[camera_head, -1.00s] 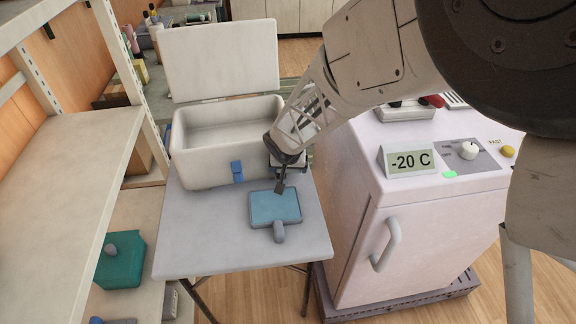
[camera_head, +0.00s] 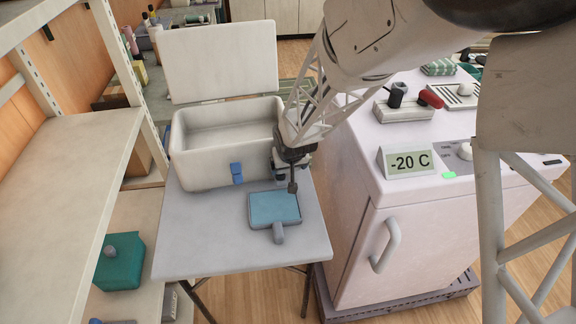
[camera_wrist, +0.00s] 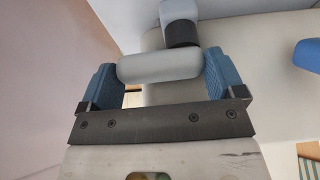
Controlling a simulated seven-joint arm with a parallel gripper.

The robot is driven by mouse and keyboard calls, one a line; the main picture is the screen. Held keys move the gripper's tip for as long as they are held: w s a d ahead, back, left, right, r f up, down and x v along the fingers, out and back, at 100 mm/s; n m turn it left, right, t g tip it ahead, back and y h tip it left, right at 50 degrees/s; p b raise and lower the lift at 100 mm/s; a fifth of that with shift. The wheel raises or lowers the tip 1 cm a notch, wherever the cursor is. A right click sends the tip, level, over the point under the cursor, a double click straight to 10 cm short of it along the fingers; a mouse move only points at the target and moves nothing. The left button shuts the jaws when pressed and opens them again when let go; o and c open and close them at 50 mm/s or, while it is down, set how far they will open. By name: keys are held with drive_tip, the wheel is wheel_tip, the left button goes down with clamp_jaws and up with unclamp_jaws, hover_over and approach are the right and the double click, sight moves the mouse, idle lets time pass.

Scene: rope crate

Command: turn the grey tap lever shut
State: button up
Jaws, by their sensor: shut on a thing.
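The grey tap lever (camera_wrist: 160,66) is a rounded light grey bar lying crosswise in the wrist view. It joins a black collar (camera_wrist: 182,33) and a grey-blue tap body (camera_wrist: 180,10) above it. My gripper (camera_wrist: 161,76) is shut on the lever, with one blue pad at each end of it. In the head view my gripper (camera_head: 292,165) is at the right front corner of the white cool box (camera_head: 205,172). There my arm hides the tap and lever. How far the lever is turned is hard to tell.
The cool box stands open on a grey table (camera_head: 190,240), with a blue latch (camera_head: 237,172) on its front. A shallow blue tray (camera_head: 274,208) lies before it. A white freezer (camera_head: 360,220) stands close on the right. A shelf (camera_head: 60,180) is on the left.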

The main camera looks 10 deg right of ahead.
idle(0.3)
drive_tip(key=o, duration=0.7)
drive_tip(key=shift+c, duration=0.2)
drive_tip(key=shift+r, duration=0.15)
drive_tip(key=v, duration=0.7)
drive_tip(key=shift+r, duration=0.3)
drive_tip(key=shift+s, duration=0.15)
drive_tip(key=s+d+r+g, duration=0.1)
drive_tip(key=s+d+r, duration=0.2)
drive_tip(key=s+r, duration=0.6)
drive_tip(key=s+d+r+m+g, duration=0.1)
drive_tip(key=s+d+r, duration=0.3)
drive_tip(key=s+r, duration=0.6)
drive_tip(key=s, duration=0.8)
drive_tip(key=shift+d+r+h, duration=0.3)
drive_tip(key=shift+d+r, duration=0.05)
